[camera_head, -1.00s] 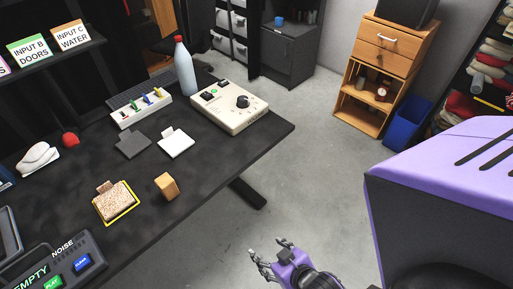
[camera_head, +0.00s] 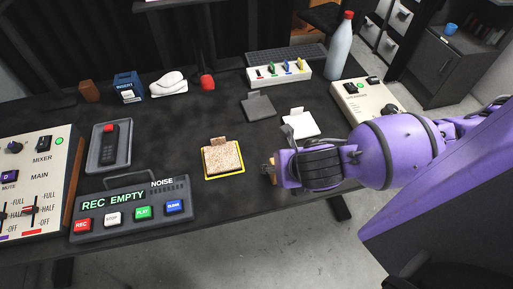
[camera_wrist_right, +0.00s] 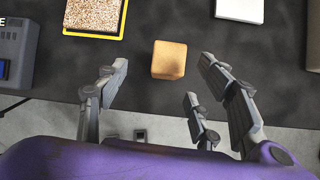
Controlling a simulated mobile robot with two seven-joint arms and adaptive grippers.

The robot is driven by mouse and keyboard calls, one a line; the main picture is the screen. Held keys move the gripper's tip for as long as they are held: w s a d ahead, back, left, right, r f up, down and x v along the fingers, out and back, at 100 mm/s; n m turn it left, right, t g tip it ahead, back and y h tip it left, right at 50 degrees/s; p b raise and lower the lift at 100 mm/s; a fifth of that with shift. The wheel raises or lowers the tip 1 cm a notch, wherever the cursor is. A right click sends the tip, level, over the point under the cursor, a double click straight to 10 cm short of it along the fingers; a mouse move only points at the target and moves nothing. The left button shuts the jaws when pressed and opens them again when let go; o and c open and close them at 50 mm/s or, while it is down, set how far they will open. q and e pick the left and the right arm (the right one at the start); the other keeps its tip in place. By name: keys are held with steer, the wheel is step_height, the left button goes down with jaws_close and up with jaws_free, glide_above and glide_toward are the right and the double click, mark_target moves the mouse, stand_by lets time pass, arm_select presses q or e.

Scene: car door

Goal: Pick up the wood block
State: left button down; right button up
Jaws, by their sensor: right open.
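The wood block (camera_wrist_right: 169,59) is a small tan cube on the black table near its front edge. In the right wrist view it sits just ahead of my right gripper (camera_wrist_right: 160,82), in line with the gap between the spread fingers. The fingers are open and empty, and I see no contact with the block. In the head view my right gripper (camera_head: 271,170) reaches in from the right and hides most of the block. My left gripper is in neither view.
A yellow-edged cork pad (camera_head: 223,158) lies left of the block, with a white pad (camera_head: 300,124) behind. A recorder box (camera_head: 130,208) stands at front left. A bottle (camera_head: 340,48), a switch strip (camera_head: 278,72) and a brown block (camera_head: 89,92) stand further back.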

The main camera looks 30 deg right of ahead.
steer(key=shift+n, duration=0.5)
steer(key=x, duration=0.5)
steer(key=d+x, duration=0.1)
steer(key=x, duration=0.1)
steer(key=shift+w+d+f, duration=0.1)
steer(key=shift+d+f, duration=0.05)
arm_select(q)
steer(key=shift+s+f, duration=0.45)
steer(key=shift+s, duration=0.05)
arm_select(e)
steer(key=c, duration=1.3)
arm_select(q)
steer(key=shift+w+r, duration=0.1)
